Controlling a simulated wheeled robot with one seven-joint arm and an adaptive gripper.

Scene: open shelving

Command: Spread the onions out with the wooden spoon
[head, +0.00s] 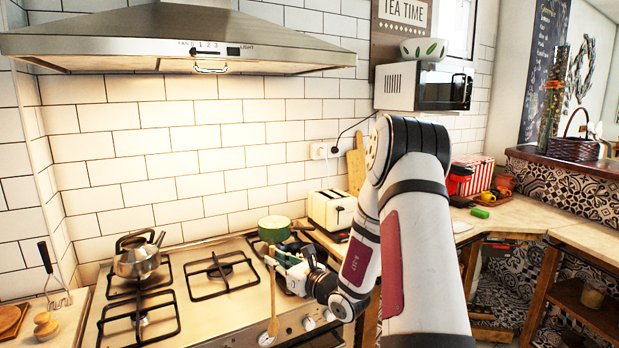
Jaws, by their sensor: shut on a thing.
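My gripper (273,260) is shut on the wooden spoon (273,300), over the right front part of the stove. The spoon hangs nearly upright with its bowl end down, in front of the stove's front edge in the picture. I cannot tell how high it is or whether it touches anything. I see no onions. A dark round shape behind my gripper may be a pan, but my gripper and arm hide most of it.
The stove (185,322) carries a metal kettle (139,256) at the back left and a green pot (274,229) at the back right. A white toaster (331,210) stands right of the pot. A range hood (180,35) hangs above.

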